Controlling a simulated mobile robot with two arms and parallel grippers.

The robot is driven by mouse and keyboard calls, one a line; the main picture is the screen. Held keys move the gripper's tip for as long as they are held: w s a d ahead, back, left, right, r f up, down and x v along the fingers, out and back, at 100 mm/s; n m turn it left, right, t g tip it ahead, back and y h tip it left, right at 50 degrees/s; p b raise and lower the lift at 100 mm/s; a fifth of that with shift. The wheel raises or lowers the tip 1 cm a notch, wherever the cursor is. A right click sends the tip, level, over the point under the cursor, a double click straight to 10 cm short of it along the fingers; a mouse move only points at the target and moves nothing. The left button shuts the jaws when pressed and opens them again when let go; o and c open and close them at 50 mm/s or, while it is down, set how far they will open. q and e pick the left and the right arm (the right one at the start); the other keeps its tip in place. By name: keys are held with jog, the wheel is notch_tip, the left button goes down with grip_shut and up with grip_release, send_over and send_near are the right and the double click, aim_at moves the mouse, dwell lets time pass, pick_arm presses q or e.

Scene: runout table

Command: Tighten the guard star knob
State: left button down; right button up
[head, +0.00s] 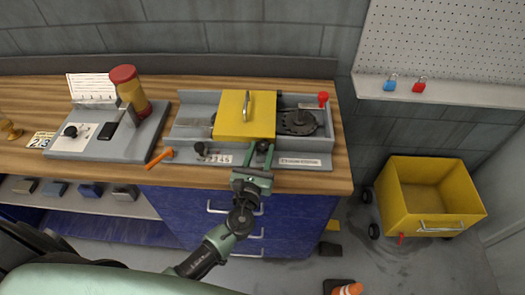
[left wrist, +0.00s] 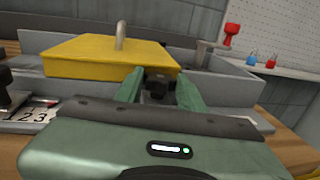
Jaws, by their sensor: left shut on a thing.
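The machine on the bench has a grey bed (head: 190,110) and a yellow guard (head: 232,117) with a metal handle, lying closed over it. A small black star knob (left wrist: 158,86) sits at the guard's front side. My left gripper (head: 261,152) reaches in from the front and is shut on this knob. In the left wrist view, its green fingers stand on either side of the knob. In the head view, the fingers mostly hide it. My right gripper is not in view.
Another black knob (head: 200,148) and an orange-handled lever (head: 160,156) are left of my gripper. A red-topped lever (head: 323,98) stands at the machine's right. A grey fixture (head: 75,147) with a jar (head: 130,90) is further left. A yellow cart (head: 425,200) stands right.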

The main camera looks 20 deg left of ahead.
pick_arm(q)
jog(key=h, duration=0.1)
jog(key=m+h+b, duration=0.1)
jog(key=shift+a+f+m+h, duration=0.1)
jog(key=shift+a+m+h, duration=0.15)
jog(key=shift+m+h, duration=0.35)
jog(key=shift+h, duration=0.1)
jog(key=c, duration=0.9)
grip_release()
